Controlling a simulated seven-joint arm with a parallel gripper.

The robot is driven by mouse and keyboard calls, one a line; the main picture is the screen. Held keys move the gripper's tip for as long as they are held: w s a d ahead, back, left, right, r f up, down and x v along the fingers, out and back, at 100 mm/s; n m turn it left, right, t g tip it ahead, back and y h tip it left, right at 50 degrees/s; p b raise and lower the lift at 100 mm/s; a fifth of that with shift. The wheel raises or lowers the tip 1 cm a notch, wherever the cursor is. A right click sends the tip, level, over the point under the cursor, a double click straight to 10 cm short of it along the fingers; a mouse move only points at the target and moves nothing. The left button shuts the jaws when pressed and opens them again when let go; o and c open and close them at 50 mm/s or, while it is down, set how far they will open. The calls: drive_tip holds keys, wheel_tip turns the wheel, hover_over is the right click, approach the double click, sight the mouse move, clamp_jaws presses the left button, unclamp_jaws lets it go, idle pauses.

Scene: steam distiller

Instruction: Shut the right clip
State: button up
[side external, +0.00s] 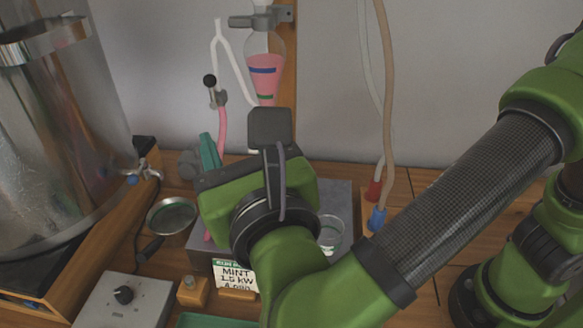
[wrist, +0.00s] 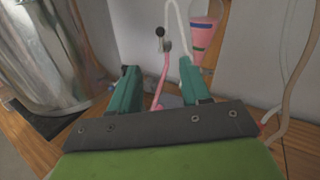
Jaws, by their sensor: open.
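One clip (side external: 218,98) with a black ball-ended lever sits on the left branch of the forked white tube, above a pink length. It also shows in the wrist view (wrist: 166,45), beyond and above the fingertips. The right branch (side external: 238,68) runs down behind my wrist; in the wrist view it ends near my right finger. I cannot make out a second clip there; that spot is hidden. My gripper (wrist: 158,68) is open, its two teal fingers apart, with the pink tube (wrist: 161,82) showing between them. One teal finger (side external: 208,150) shows in the side view.
A flask of pink liquid (side external: 265,72) hangs on the wooden post at the right. A large metal vessel (side external: 60,130) stands at the left. Hoses (side external: 386,100) hang at the right. A glass beaker (side external: 331,235), a round dish (side external: 172,216) and a control box (side external: 125,300) stand below.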

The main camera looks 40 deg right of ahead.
sight(211, 85)
drive_tip(key=x, duration=1.5)
clamp_jaws()
